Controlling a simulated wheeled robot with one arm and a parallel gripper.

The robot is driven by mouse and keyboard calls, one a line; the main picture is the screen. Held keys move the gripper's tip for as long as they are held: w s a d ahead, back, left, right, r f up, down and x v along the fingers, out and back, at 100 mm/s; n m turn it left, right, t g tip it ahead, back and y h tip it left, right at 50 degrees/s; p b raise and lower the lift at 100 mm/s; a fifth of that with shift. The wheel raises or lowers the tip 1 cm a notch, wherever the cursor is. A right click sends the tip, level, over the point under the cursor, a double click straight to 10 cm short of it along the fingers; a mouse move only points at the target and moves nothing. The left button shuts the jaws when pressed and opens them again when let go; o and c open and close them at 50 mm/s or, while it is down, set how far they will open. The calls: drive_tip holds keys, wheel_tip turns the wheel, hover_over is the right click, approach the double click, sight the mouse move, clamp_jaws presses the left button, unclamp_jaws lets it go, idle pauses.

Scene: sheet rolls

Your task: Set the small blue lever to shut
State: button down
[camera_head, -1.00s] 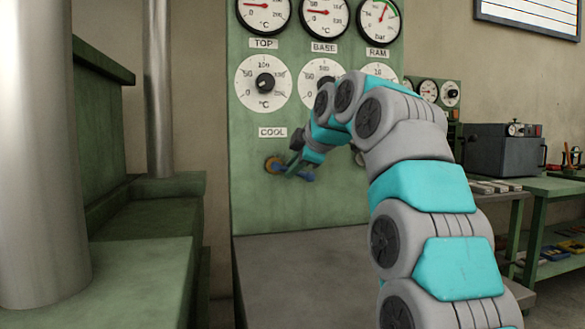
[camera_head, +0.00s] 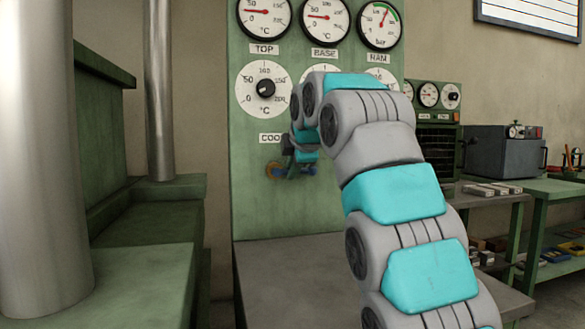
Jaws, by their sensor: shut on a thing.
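The small blue lever (camera_head: 307,171) shows low on the green panel (camera_head: 255,215), below the COOL label, by a round brass-coloured fitting (camera_head: 273,169). It points to the right and looks close to level. My gripper (camera_head: 291,168) is at the lever, shut on it. The fingers are small and dark here, and they hide the middle part of the lever. My arm comes in from the lower right and covers part of the panel to the right of the lever.
Gauges (camera_head: 264,16) and dials (camera_head: 264,89) fill the upper panel. A thick metal column (camera_head: 40,150) and green machine ledges stand at left. A grey table top (camera_head: 290,270) lies below the panel. A green bench (camera_head: 550,190) stands at right.

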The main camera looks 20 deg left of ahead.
drive_tip(key=c, duration=0.8)
unclamp_jaws()
drive_tip(key=shift+c, duration=0.2)
drive_tip(key=v, duration=0.7)
drive_tip(key=shift+s+r, duration=0.2)
drive_tip(key=shift+s, duration=0.1)
drive_tip(key=shift+d, duration=0.15)
